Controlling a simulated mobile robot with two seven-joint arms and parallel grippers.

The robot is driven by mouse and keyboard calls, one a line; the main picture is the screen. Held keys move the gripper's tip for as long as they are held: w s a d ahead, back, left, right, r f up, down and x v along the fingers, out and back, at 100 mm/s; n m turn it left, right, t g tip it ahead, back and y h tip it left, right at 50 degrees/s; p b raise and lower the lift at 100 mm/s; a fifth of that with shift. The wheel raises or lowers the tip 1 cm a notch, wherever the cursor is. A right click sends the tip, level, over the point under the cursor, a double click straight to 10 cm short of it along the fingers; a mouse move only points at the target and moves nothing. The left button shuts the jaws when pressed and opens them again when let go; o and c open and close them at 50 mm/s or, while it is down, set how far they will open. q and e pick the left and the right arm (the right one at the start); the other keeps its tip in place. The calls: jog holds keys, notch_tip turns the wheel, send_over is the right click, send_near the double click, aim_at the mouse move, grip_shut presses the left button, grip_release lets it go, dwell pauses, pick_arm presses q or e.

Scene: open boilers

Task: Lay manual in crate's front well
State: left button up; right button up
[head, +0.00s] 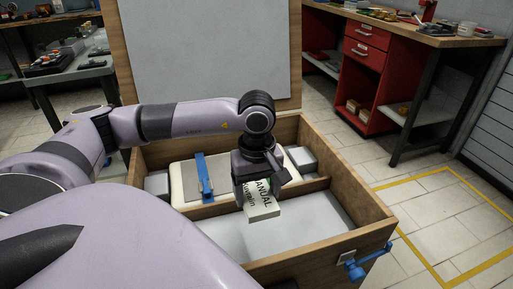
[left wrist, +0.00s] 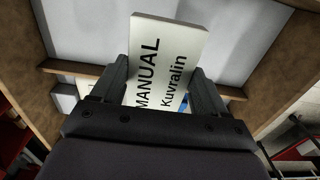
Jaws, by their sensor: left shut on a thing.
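The manual (head: 262,202) is a white booklet with dark lettering. My left gripper (head: 260,186) is shut on it and holds it above the crate; the manual also shows between the fingers in the left wrist view (left wrist: 168,65). The wooden crate (head: 372,205) stands open with its lid raised. Its front well (head: 310,222) has a pale grey floor and looks empty below and around the manual. A wooden divider (head: 310,187) separates it from the back part. Whether the manual touches anything below cannot be told. My right gripper is not in view.
In the crate's back part lies a cream-coloured item (head: 180,185) under a blue strap or clamp (head: 204,178). The upright lid (head: 205,50) rises behind. A blue latch (head: 366,266) is on the front right corner. A red workbench (head: 370,50) stands at the back right.

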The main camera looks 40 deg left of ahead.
pick_arm(q)
jog(key=b, duration=0.2)
send_over(257, 244)
notch_tip(257, 244, down, 13)
jog(key=shift+f, duration=2.2)
jog(key=shift+f+b, duration=0.2)
jog(key=shift+b, duration=0.25)
jog(key=o, duration=1.1)
jog(key=shift+r, duration=0.1)
jog(key=shift+s, duration=0.1)
jog(key=shift+r, duration=0.1)
